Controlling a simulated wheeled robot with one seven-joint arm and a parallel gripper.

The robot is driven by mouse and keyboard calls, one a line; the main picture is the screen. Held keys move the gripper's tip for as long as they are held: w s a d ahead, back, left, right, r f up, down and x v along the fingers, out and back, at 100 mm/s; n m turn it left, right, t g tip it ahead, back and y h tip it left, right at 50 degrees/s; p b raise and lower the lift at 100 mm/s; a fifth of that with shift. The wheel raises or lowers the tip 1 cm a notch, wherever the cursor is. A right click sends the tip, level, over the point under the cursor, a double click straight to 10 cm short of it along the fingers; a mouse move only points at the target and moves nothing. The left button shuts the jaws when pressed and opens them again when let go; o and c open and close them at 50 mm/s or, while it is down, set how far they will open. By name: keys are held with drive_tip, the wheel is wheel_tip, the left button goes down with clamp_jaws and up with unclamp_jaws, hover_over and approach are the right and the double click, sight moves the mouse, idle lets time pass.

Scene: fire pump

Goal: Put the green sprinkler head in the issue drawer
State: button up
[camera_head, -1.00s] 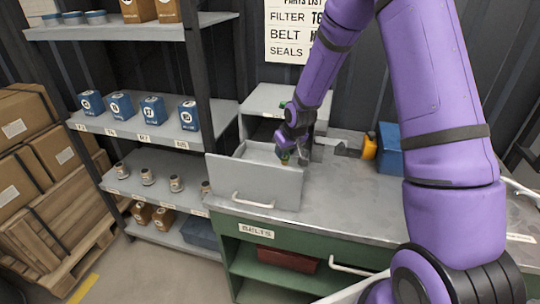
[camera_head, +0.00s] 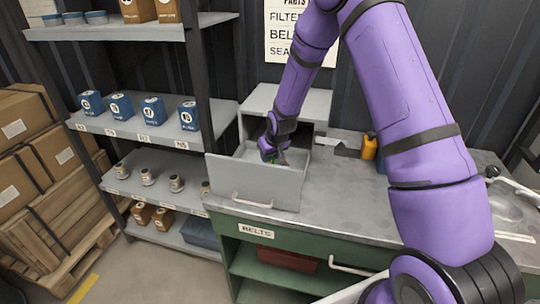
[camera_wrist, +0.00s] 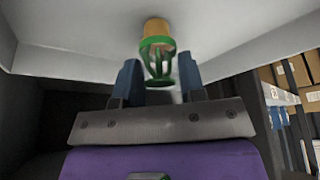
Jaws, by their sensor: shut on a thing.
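The green sprinkler head (camera_wrist: 157,62) has a green cage and an orange-brown end. It sits between the blue fingertips of my gripper (camera_wrist: 159,78) in the wrist view. My gripper (camera_head: 272,157) is shut on it, over the open issue drawer (camera_head: 252,188), with the fingertips low near the drawer's opening. The drawer is a grey box with a pale handle, pulled out of a grey cabinet (camera_head: 288,100) on the bench. In the head view only a bit of green shows at the fingertips. How far it stands above the drawer floor cannot be told.
The metal bench top (camera_head: 345,190) is mostly clear. A yellow-orange container (camera_head: 369,147) stands at its back. To the left, a shelf rack (camera_head: 140,130) holds blue boxes and small fittings. A dark upright post (camera_head: 218,80) stands close to the drawer.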

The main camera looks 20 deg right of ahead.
drive_tip(key=o, duration=0.9)
drive_tip(key=shift+f, duration=0.15)
drive_tip(key=shift+o, duration=0.2)
drive_tip(key=v, duration=1.2)
drive_tip(key=shift+r, duration=0.25)
drive_tip(key=s+d+r+h, duration=0.1)
drive_tip(key=s+r, duration=1.4)
drive_tip(key=r, duration=0.4)
drive_tip(key=s+r+m, duration=0.1)
drive_tip(key=s+r, duration=0.2)
drive_tip(key=s, duration=0.7)
drive_tip(key=s+r, duration=0.3)
drive_tip(key=s, duration=0.8)
drive_tip(key=shift+d+m+t, duration=0.3)
drive_tip(key=shift+d+m, duration=0.1)
drive_tip(key=shift+r, duration=0.1)
